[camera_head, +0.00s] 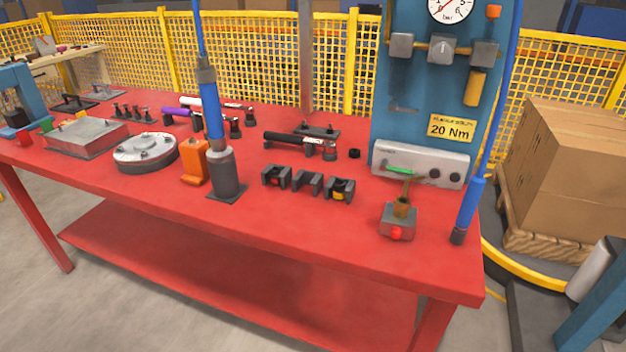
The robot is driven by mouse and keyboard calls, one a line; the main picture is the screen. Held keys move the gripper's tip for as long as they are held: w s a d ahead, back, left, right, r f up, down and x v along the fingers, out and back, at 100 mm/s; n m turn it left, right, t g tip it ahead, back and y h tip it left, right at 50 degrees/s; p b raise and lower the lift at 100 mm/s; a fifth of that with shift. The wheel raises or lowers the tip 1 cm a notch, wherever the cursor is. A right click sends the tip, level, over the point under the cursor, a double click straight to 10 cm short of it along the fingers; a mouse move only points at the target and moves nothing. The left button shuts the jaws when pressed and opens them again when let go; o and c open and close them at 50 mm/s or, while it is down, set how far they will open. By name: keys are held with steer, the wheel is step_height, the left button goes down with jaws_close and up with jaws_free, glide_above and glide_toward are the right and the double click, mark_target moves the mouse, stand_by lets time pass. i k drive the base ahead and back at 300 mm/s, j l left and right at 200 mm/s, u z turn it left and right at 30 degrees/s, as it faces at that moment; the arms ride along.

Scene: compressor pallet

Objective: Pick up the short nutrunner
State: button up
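Several nutrunner-like tools are in the head view, and I cannot tell for sure which is the short nutrunner. An angled tool with a black handle (292,139) lies on the red table near the middle. A purple-handled tool (178,112) and a white-handled tool (195,102) lie farther back on the left, partly behind a blue upright tool (211,110). That upright tool stands over a dark square base and has a blue hose above it. Another blue tool (469,207) hangs on a hose at the right table edge. My gripper is not in view.
The red table (345,225) also bears dark holders (307,184), an orange block (194,162), a round metal flange (145,150) and a small grey box with a red button (397,222). A blue gauge panel (400,75) stands at the right. The front strip is mostly clear.

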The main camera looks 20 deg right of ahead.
mark_target(219, 151)
steer(key=l, duration=1.35)
